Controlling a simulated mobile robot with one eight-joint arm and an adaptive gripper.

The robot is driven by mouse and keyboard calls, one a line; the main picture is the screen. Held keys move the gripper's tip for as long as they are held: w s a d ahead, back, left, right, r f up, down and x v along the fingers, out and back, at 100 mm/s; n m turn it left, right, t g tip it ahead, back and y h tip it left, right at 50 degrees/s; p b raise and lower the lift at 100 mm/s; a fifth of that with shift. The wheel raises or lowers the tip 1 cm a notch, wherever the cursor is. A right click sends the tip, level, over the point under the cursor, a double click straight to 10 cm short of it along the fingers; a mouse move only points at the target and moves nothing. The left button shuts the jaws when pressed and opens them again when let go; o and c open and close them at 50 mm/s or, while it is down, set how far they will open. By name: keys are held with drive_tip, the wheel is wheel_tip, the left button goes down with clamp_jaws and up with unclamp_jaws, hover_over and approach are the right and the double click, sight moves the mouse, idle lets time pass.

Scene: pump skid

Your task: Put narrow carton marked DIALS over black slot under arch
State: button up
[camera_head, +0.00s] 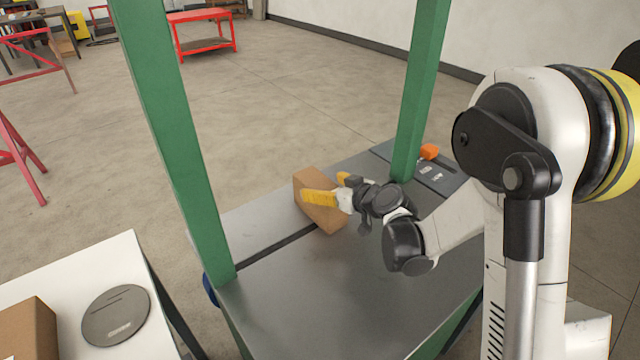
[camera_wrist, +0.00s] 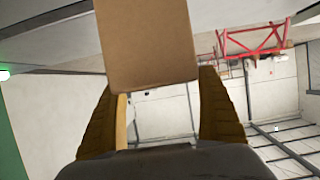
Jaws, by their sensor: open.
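A brown carton (camera_head: 325,218) stands on the grey metal bench top, at the far end of the visible black slot (camera_head: 275,252). The slot runs between the green posts of the arch (camera_head: 165,110). How much of the slot lies under the carton is hidden. My gripper (camera_head: 322,186) is open at the carton, its yellow fingers at the upper part. In the wrist view the carton (camera_wrist: 148,45) shows between and beyond the fingertips (camera_wrist: 158,80); contact cannot be told. No DIALS marking is visible on the faces in view.
Another brown carton (camera_head: 28,330) stands on a white table (camera_head: 75,275) at lower left, beside a round grey plate (camera_head: 115,314). An orange object (camera_head: 429,152) and a dark panel (camera_head: 435,175) are by the right post. The bench front is clear.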

drive_tip(key=s+d+r+m+g+h, duration=0.1)
drive_tip(key=s+d+r+m+h, duration=0.1)
drive_tip(key=s, duration=0.9)
drive_tip(key=s+d+r+m+g+h+p, duration=0.1)
drive_tip(key=s+d+r, duration=0.4)
drive_tip(key=s, duration=0.6)
drive_tip(key=s+d+r+m+g+h+p, duration=0.1)
drive_tip(key=s+d+r+m+g+h, duration=0.1)
drive_tip(key=s+d, duration=0.5)
drive_tip(key=s+r+m+h, duration=0.1)
drive_tip(key=s+r+h, duration=0.1)
drive_tip(key=s, duration=0.2)
drive_tip(key=shift+m, duration=0.4)
drive_tip(key=shift+d, duration=0.15)
